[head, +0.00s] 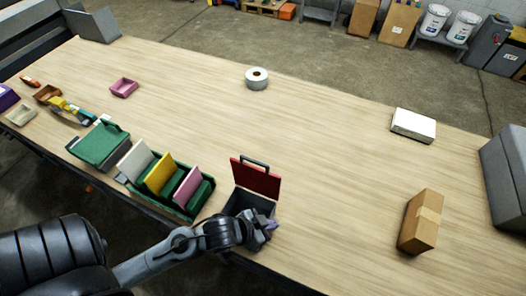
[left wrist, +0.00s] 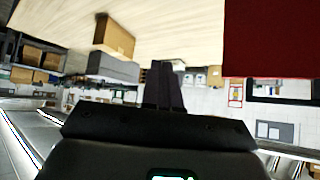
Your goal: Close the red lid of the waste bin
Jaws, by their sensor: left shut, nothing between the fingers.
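The waste bin (head: 246,202) is a dark grey box near the front edge of the table. Its red lid (head: 258,181) stands open, tilted up at the back, with a dark handle on its upper edge. The lid also fills the upper right of the left wrist view (left wrist: 272,38). My left gripper (head: 270,229) is at the bin's front right side, in front of the lid, and hides part of the bin. Its fingers are together and empty in the left wrist view (left wrist: 162,68). I cannot tell whether it touches the bin. My right gripper is not in view.
A green rack (head: 152,194) with white, yellow and pink panels stands left of the bin. A cardboard box (head: 421,221) stands to the right, with a white box (head: 413,125) behind. A tape roll (head: 257,79) lies farther back. The table between is clear.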

